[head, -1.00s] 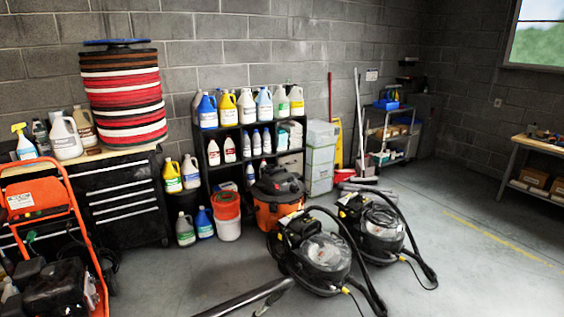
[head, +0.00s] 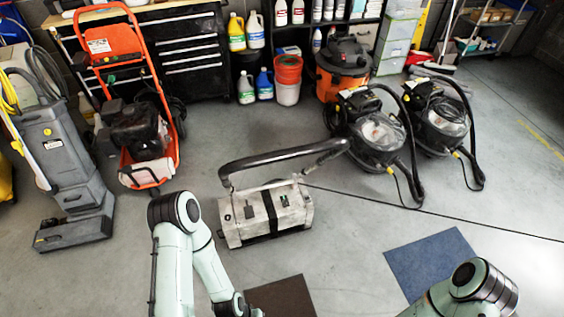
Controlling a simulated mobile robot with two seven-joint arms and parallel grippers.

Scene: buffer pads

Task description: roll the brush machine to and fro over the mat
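The brush machine (head: 265,213) is a scuffed pale grey box with a black band and a long black tubular handle (head: 285,155) above it. It stands on the concrete floor in the middle of the head view. A dark brown mat (head: 283,297) lies in front of it at the bottom edge, partly cut off. A blue mat (head: 430,262) lies to the right, partly covered by my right arm. The machine is apart from both mats.
A grey upright floor machine (head: 68,165) and an orange-framed machine (head: 140,130) stand at the left. Two black vacuums (head: 375,130) (head: 440,120) stand at the back right. A dark cord (head: 440,217) runs across the floor. The floor at right is mostly clear.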

